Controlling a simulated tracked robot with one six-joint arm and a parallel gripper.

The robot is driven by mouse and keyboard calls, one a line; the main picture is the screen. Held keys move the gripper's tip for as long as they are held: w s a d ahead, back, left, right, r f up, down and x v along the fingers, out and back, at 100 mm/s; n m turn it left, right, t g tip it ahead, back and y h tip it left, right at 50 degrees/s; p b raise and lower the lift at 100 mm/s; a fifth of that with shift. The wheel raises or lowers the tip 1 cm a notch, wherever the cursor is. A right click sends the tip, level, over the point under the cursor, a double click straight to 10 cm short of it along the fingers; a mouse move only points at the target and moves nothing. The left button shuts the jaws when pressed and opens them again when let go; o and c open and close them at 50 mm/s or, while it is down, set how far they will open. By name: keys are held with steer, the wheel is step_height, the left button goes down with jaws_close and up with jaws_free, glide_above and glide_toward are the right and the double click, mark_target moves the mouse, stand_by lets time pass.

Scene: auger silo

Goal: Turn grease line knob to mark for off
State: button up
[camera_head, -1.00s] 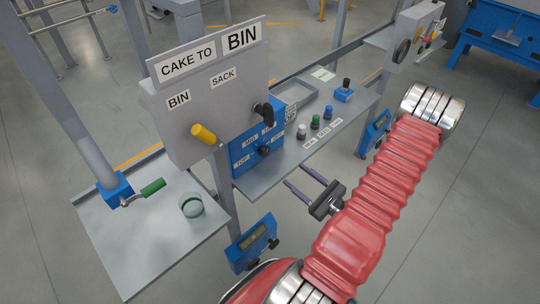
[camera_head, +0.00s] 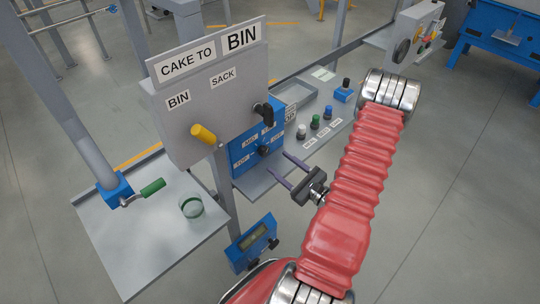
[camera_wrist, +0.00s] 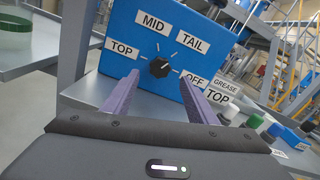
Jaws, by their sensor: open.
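The grease line knob (camera_wrist: 160,67) is a small black knob on the front of a blue box (camera_wrist: 118,32), with TOP, MID, TAIL and OFF labels around it. A light mark on the knob seems to face up and right, towards TAIL, but it is small. The OFF label (camera_wrist: 194,79) is at lower right. The knob also shows in the head view (camera_head: 264,151). My gripper (camera_wrist: 160,76) is open and empty, its two purple fingers pointing at the box, one on each side of the knob's line. The fingertips (camera_head: 277,164) look short of the knob.

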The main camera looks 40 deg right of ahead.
mark_target(266, 153)
steer(key=shift+w+a, duration=0.1)
steer(key=shift+w, duration=3.1)
steer(key=shift+c, duration=0.7)
steer(key=c, duration=0.9)
